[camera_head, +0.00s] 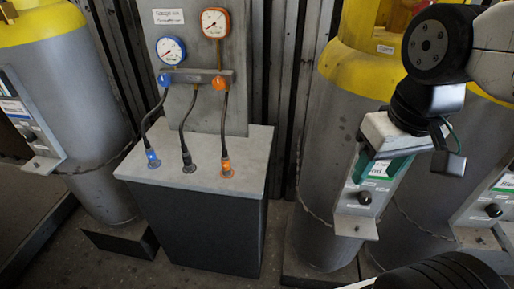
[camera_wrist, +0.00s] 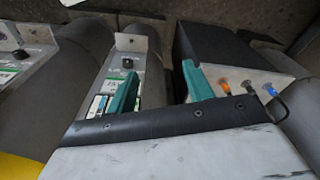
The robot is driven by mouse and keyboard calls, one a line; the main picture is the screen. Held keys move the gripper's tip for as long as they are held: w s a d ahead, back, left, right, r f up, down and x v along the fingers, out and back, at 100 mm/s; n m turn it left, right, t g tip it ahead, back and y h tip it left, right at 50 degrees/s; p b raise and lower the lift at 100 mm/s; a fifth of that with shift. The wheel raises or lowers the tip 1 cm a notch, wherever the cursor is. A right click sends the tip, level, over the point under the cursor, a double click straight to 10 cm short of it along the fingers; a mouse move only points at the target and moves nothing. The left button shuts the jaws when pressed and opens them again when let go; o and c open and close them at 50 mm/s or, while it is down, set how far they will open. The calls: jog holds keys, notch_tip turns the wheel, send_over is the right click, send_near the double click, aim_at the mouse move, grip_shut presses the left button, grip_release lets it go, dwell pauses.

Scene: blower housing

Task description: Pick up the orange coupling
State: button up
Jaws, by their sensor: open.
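The orange coupling (camera_head: 227,169) stands upright on the grey top of the box-shaped stand (camera_head: 252,150), at the end of the hose from the orange gauge. In the wrist view the orange coupling (camera_wrist: 225,86) is just right of my right finger. My gripper (camera_head: 388,168) is open and empty, well to the right of the stand in the head view, in front of a cylinder. Its two teal fingers (camera_wrist: 160,84) show in the wrist view with a gap between them.
A black coupling (camera_head: 189,165) and a blue coupling (camera_head: 152,159) stand left of the orange one. Dark hoses (camera_head: 225,125) rise to the orange gauge (camera_head: 215,23) and blue gauge (camera_head: 171,50) on a panel. Grey cylinders with yellow tops (camera_head: 325,140) flank the stand; brackets (camera_head: 357,225) project from them.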

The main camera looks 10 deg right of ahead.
jog(key=w+a+f+n+t, duration=0.15)
jog(key=w+f, duration=0.25)
jog(key=w, duration=0.7)
jog(key=n+t+y, duration=0.2)
jog(key=t+y, duration=0.1)
jog(key=t, duration=0.3)
send_over(224, 163)
jog(key=s+d, duration=0.5)
jog(key=d, duration=0.5)
notch_tip(224, 163, down, 14)
jog(key=a+f+t, duration=0.1)
jog(key=a+f, duration=0.1)
jog(key=a+f+n+t+y, duration=0.1)
jog(key=a+f, duration=0.1)
jog(key=f, duration=0.1)
jog(key=w+a+f+t+y, duration=0.1)
jog(key=a+f, duration=0.2)
jog(key=shift+w, duration=0.1)
jog(key=shift+w+a+f, duration=0.1)
jog(key=shift+w+a, duration=0.05)
jog(key=shift+w, duration=0.05)
jog(key=x, duration=0.4)
jog(key=r+x, duration=0.1)
jog(key=x, duration=0.2)
jog(key=shift+w+a+f, duration=0.1)
jog(key=shift+w+a, duration=0.15)
jog(key=shift+y, duration=0.3)
grip_shut()
